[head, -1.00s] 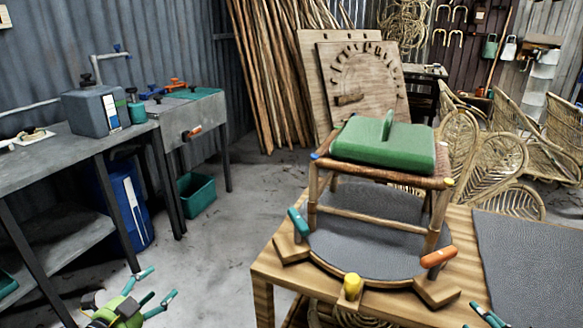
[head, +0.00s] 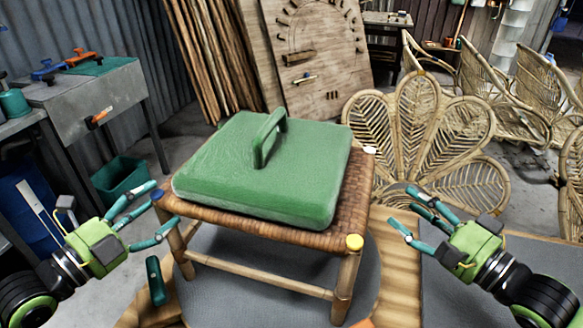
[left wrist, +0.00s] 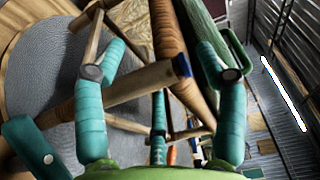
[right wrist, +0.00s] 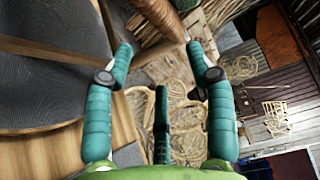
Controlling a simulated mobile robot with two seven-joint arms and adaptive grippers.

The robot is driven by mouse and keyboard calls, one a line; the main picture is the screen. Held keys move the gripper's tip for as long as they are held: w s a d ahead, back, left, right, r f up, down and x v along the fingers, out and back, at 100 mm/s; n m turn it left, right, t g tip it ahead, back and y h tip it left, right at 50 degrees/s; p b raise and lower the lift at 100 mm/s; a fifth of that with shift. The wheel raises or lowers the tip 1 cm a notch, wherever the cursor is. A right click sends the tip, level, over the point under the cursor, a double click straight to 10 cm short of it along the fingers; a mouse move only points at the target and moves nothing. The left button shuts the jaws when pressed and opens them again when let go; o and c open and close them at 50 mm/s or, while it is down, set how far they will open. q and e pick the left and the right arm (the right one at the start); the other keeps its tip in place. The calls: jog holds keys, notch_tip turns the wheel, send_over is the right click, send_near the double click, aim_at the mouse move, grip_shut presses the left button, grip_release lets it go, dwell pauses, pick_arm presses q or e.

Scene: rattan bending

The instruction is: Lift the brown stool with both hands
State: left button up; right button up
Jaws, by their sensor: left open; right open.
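The brown stool (head: 355,205) has a woven rattan seat and wooden legs, with blue, yellow and white caps at the corners. It stands upright on a grey round pad. A green block with a handle (head: 240,175) lies flat on the seat. My left gripper (head: 166,205) is open at the stool's left corner. In the left wrist view a blue-capped leg (left wrist: 150,80) shows between its fingers, contact unclear. My right gripper (head: 402,206) is open and empty, right of the seat and apart from it. The right wrist view shows the woven seat edge (right wrist: 160,25) beyond its fingertips.
The wooden table (head: 400,270) carries the grey pad (head: 215,300) and a dark mat (head: 500,255) at right. Rattan chair backs (head: 420,130) are behind right. A grey bench (head: 85,95) stands at left.

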aim_at(362, 176)
pick_arm(q)
jog(key=shift+d+r, duration=0.1)
jog(key=shift+s, duration=0.15)
pick_arm(e)
jog(key=shift+s+a+r, duration=0.15)
jog(key=shift+a+r, duration=0.05)
jog(key=shift+r, duration=0.05)
pick_arm(q)
jog(key=shift+w+d+r, duration=0.1)
jog(key=shift+w+d, duration=0.1)
jog(key=shift+w, duration=0.25)
jog(key=shift+x, duration=3.05)
pick_arm(e)
jog(key=shift+x, duration=6)
